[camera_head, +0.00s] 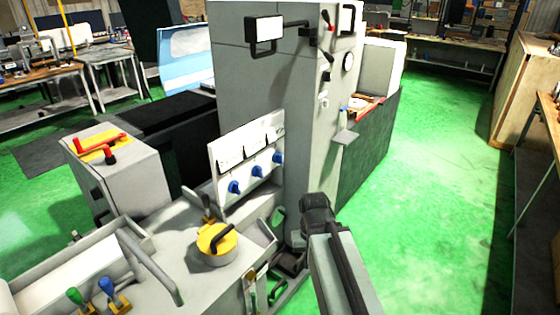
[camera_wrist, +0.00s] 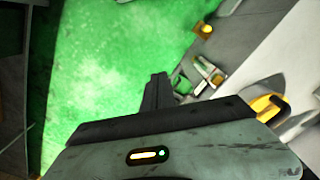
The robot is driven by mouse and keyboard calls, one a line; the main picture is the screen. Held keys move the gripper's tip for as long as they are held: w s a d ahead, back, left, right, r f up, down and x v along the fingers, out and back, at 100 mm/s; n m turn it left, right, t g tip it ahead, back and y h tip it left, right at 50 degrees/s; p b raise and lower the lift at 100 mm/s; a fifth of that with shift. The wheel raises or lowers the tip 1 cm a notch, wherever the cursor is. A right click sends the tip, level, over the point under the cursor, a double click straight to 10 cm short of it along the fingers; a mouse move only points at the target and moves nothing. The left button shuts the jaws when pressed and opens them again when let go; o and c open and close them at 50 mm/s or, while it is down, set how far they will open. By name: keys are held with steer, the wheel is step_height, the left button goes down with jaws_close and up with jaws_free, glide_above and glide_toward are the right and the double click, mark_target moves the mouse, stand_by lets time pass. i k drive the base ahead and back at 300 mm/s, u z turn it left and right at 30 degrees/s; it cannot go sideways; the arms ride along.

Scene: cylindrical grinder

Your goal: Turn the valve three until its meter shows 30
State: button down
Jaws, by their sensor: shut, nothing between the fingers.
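A white panel (camera_head: 246,150) on the grey machine carries three meters in a row, with a blue valve below each. The valves are the left one (camera_head: 234,187), the middle one (camera_head: 256,171) and the right one (camera_head: 277,157). The meter readings and any numbering are too small to read. My arm's dark end (camera_head: 317,212) is in front of the machine, low and right of the panel, apart from the valves. In the wrist view my gripper (camera_wrist: 156,88) is shut and empty, over the green floor. No blue valve shows there.
A yellow round cap with a black handle (camera_head: 216,243) stands on the machine below the panel. Green and blue levers (camera_head: 108,288) are at the lower left. The tall grey machine column (camera_head: 262,85) rises behind the panel. Green floor (camera_head: 435,200) is clear on the right.

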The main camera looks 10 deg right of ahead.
mark_target(278, 158)
steer(key=z, duration=1.35)
steer(key=i, duration=1.45)
steer(key=u, duration=3.05)
steer(key=i, duration=0.1)
steer(key=z, duration=0.05)
